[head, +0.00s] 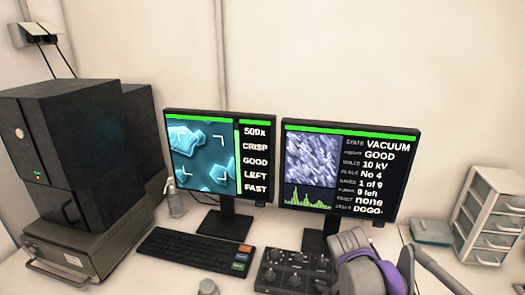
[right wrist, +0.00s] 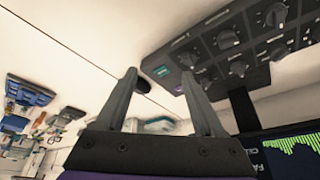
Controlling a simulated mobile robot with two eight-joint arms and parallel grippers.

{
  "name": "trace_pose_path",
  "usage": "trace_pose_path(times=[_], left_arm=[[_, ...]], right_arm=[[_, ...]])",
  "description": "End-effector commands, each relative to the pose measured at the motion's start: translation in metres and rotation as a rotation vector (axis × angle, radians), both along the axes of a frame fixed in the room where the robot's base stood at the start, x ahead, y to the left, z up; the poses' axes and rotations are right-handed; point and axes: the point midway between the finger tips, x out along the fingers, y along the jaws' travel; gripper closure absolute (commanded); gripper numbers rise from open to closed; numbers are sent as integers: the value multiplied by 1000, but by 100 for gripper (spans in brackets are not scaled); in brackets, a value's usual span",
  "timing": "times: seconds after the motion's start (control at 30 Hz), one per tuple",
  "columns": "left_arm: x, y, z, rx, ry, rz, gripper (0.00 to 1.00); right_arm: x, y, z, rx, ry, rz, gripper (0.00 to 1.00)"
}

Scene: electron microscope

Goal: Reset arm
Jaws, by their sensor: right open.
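My right arm (head: 387,272) comes in from the lower right of the head view, with a purple band near its wrist. Its hand is by the right edge of the knob panel (head: 297,272), in front of the right monitor. In the right wrist view my right gripper (right wrist: 158,76) has its two grey fingers apart with nothing between them. The knob panel also shows there, tilted, at the upper right (right wrist: 235,50). From these views I cannot tell whether a finger touches the panel. My left gripper is not in view.
Two monitors, left (head: 203,155) and right (head: 345,170), stand behind the keyboard (head: 192,250). The black microscope unit (head: 85,150) is at left. A bottle (head: 175,200) stands near it. A white drawer unit (head: 490,215) and a greenish box (head: 431,231) are at right.

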Motion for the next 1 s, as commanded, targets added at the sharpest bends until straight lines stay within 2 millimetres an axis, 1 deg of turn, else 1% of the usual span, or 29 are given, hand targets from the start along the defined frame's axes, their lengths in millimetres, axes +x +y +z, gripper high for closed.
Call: trace_pose_path(times=[0.03, 0.17, 0.27, 0.3, 0.5, 0.6, 0.7, 0.8, 1.0], left_arm=[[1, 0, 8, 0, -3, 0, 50], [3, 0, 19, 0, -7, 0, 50], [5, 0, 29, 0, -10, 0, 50], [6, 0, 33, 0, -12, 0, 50], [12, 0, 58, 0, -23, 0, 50], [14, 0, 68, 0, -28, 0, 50], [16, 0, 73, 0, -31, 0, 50], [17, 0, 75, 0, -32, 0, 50], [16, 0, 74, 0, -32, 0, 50]], right_arm=[[-16, 3, 7, 7, 5, 56, 30], [-47, 12, 12, 24, 11, 213, 30], [-73, 20, 14, 31, 10, 349, 30], [-86, 24, 14, 32, 8, 409, 30], [-148, 44, 7, 13, -30, 741, 30], [-169, 52, 0, -10, -52, 871, 30], [-182, 57, -6, -29, -69, 954, 30], [-188, 59, -10, -40, -76, 997, 30], [-189, 60, -11, -42, -77, 1008, 30]])
